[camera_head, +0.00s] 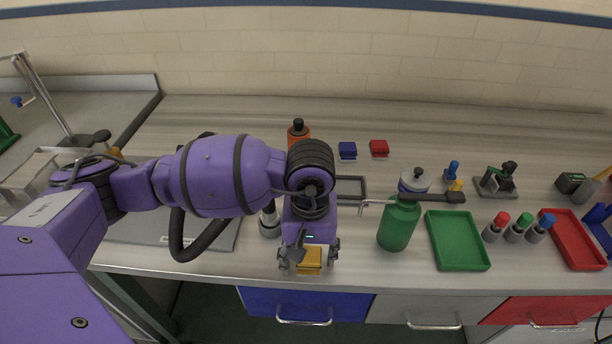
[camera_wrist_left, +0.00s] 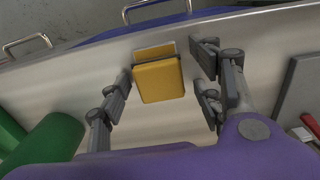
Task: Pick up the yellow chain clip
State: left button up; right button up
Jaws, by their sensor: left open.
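The yellow chain clip (camera_head: 309,261) lies on the bench top close to the front edge. In the left wrist view the yellow chain clip (camera_wrist_left: 158,80) shows as a small block with a dark seam, between the finger pairs. My left gripper (camera_head: 309,257) is open and points down over the clip, with fingers on either side of it. In the left wrist view my left gripper (camera_wrist_left: 163,88) has its left finger close beside the clip and a wider gap on the right. I cannot tell whether any finger touches it. My right gripper is not in view.
A green bottle (camera_head: 398,224) and a green tray (camera_head: 457,240) stand to the right. A blue clip (camera_head: 347,150) and a red clip (camera_head: 379,148) lie farther back. A grey-rimmed tray (camera_head: 351,188) is behind the gripper. A blue drawer (camera_head: 305,304) is below the front edge.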

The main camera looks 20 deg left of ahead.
pick_arm(q)
jog(key=c, duration=1.4)
jog(key=shift+c, duration=0.2)
jog(key=shift+w+r, duration=0.1)
jog(key=shift+r, duration=0.1)
